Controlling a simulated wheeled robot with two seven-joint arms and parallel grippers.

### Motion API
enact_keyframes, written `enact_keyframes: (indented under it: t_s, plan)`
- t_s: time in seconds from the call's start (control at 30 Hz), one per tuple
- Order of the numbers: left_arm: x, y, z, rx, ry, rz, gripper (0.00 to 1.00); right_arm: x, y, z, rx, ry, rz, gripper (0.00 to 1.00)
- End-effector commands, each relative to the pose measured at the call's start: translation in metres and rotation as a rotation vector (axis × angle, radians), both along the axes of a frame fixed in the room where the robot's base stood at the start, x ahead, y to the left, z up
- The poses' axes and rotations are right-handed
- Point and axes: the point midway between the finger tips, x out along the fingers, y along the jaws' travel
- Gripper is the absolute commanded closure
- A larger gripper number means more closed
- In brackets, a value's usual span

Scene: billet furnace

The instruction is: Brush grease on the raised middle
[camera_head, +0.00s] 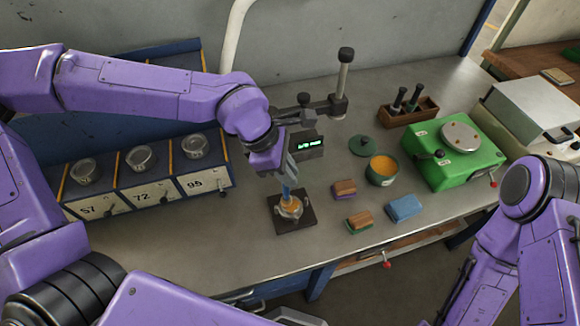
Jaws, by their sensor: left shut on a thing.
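My left gripper (288,176) is shut on a slim brush (287,192) with a blue part, pointing down. The brush's lower end is at the middle of a small round metal piece (291,209) with an orange-tan top. It looks in contact, but the gap is too small to tell. The piece sits on a dark square plate (295,226) on the bench. An open green pot (382,172) of orange-yellow grease stands to the right, and its green lid (362,145) lies behind it. My right arm is at the right edge; its gripper is out of view.
Two brown-topped blocks (344,189) (359,221) and a blue block (404,208) lie right of the plate. A post stand (341,90) and small display (306,144) stand behind. A green machine (452,150) and numbered bins (146,177) flank the bench (240,245). The front left bench is clear.

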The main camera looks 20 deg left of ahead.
Motion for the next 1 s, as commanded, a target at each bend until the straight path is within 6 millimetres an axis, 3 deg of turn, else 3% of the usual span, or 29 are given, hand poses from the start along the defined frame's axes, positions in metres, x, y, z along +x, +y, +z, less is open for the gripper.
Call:
enact_keyframes:
  t_s: [0.53, 0.87, 1.0]
  plan:
    - [0.0, 0.0, 0.057, 0.0, 0.0, 0.0, 1.0, 0.0, 0.0, 0.053, 0.0, 0.0, 0.0, 0.57]
    - [0.0, 0.0, 0.06, 0.0, 0.0, 0.0, 1.0, 0.0, 0.0, 0.053, 0.0, 0.0, 0.0, 0.57]
    - [0.001, 0.0, 0.071, -0.002, -0.002, 0.002, 1.0, 0.0, 0.0, 0.053, 0.0, 0.0, 0.0, 0.57]
